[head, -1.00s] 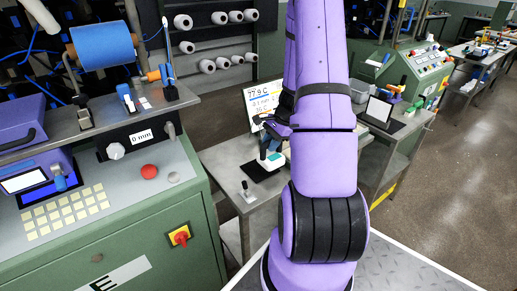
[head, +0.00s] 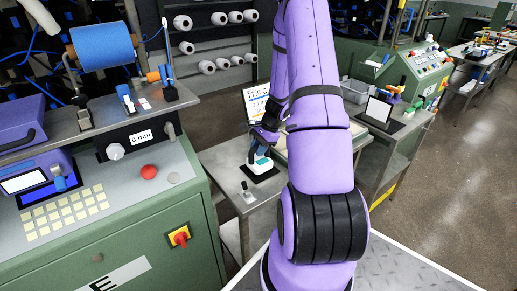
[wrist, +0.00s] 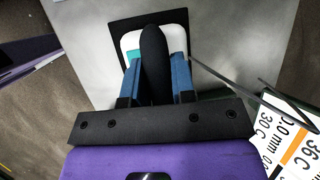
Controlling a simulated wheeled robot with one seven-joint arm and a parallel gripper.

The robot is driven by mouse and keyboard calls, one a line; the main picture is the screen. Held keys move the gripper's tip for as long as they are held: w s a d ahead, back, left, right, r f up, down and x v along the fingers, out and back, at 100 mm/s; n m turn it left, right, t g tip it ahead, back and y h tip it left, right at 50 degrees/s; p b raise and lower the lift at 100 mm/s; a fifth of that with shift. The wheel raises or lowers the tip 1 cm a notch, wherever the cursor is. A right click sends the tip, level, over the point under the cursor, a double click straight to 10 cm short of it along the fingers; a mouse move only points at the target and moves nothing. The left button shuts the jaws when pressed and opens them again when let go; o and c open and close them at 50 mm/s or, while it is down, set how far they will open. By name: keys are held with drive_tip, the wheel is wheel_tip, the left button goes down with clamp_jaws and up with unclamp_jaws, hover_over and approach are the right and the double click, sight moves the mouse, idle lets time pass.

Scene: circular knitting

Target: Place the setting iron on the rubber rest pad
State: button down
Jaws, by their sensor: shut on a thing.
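The setting iron has a white base with a teal patch (head: 262,162) and a black handle (wrist: 152,45). My gripper (head: 261,148) is shut on the handle, with a blue finger on each side of it in the wrist view (wrist: 155,75). The black rubber rest pad (head: 262,180) lies on the grey table under the iron. In the wrist view, the pad (wrist: 118,35) shows along the left and far sides of the white base. The base covers most of the pad. I cannot tell whether it touches the pad or hovers just above.
A small metal device with a black knob (head: 247,191) stands on the grey table near the pad's front-left. A display screen (head: 256,103) stands behind the iron; part of it shows at the right of the wrist view (wrist: 298,150). The green machine (head: 120,215) borders the table's left.

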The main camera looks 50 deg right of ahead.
drive_tip(key=shift+f, duration=0.1)
drive_tip(key=c, duration=0.9)
unclamp_jaws()
drive_tip(key=shift+c, duration=0.2)
